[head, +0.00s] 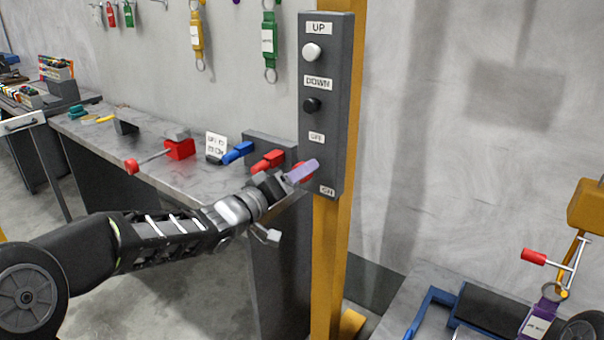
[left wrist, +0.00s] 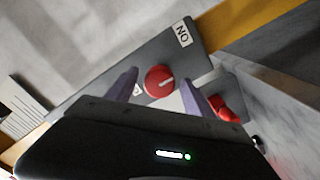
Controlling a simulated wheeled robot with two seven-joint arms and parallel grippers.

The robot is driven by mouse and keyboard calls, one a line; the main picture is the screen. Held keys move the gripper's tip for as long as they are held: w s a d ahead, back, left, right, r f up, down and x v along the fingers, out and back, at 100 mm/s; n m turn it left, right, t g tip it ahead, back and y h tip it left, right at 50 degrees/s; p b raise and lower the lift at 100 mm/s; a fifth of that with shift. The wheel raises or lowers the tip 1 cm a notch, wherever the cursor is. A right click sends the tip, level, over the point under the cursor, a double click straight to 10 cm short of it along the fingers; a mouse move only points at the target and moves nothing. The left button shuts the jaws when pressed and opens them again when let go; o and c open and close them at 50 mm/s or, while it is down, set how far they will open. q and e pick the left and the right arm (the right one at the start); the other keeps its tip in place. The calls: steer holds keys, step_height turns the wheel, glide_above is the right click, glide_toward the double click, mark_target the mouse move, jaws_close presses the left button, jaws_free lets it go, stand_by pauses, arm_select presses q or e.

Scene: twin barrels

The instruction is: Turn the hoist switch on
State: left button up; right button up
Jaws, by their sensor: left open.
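The hoist switch is a red round knob (left wrist: 159,81) with a white mark, on the lower part of a grey control box (head: 325,110). An OFF label (head: 316,137) sits above the knob and an ON label (head: 327,190) below it. In the left wrist view the white mark points roughly right; I cannot tell its setting for sure. My left gripper (head: 300,173) is open in front of the knob and mostly hides it in the head view. Its purple fingers (left wrist: 160,88) stand on either side of the knob, apparently without gripping it. My right gripper is out of view.
The box hangs on a yellow post (head: 330,270). Left of it, a grey bench (head: 100,135) carries a blue handle (head: 237,152), a red handle (head: 268,161) and a red clamp (head: 180,149). Another bench (head: 430,280) stands at lower right. Bare wall lies right of the post.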

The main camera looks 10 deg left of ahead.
arm_select(q)
steer(key=shift+x, duration=0.75)
jaws_close()
